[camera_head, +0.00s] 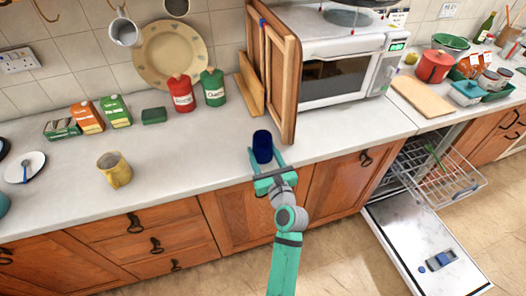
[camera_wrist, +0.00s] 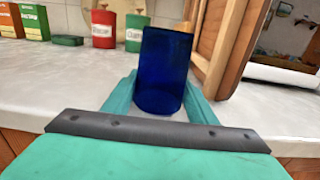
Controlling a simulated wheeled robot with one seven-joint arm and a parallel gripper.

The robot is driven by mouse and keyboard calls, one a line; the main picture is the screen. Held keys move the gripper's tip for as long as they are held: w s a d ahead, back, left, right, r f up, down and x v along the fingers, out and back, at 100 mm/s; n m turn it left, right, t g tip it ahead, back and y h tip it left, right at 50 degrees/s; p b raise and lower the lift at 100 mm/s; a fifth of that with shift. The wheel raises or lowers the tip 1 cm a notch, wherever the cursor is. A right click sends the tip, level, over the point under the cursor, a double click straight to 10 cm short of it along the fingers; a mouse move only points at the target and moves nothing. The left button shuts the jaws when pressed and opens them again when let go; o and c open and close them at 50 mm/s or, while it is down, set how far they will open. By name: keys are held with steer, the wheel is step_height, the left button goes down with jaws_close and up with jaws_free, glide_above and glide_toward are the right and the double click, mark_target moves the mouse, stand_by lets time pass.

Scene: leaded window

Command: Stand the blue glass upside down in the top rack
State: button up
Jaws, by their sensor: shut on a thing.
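The blue glass (camera_head: 262,146) is dark blue and stands near the counter's front edge, in front of the wooden boards. In the wrist view the blue glass (camera_wrist: 162,70) is between my gripper's two teal fingers. My gripper (camera_head: 266,162) is shut on it from the front; I cannot tell whether its base touches the counter. The wrist view also shows my gripper (camera_wrist: 160,98) around its lower part. The top rack (camera_head: 436,168) is a wire rack pulled out of the open dishwasher at right, with a green item (camera_head: 434,154) in it.
The open dishwasher door (camera_head: 425,250) lies low at right, with a blue-grey item on it. Wooden boards (camera_head: 284,80) lean close behind the glass, beside the microwave (camera_head: 340,65). A yellow mug (camera_head: 114,170) stands to the left. The counter between mug and glass is clear.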

steer(key=shift+f, duration=0.1)
steer(key=o, duration=1.4)
steer(key=shift+f, duration=0.1)
steer(key=v, duration=1)
steer(key=shift+s+d, duration=0.15)
steer(key=shift+s, duration=0.25)
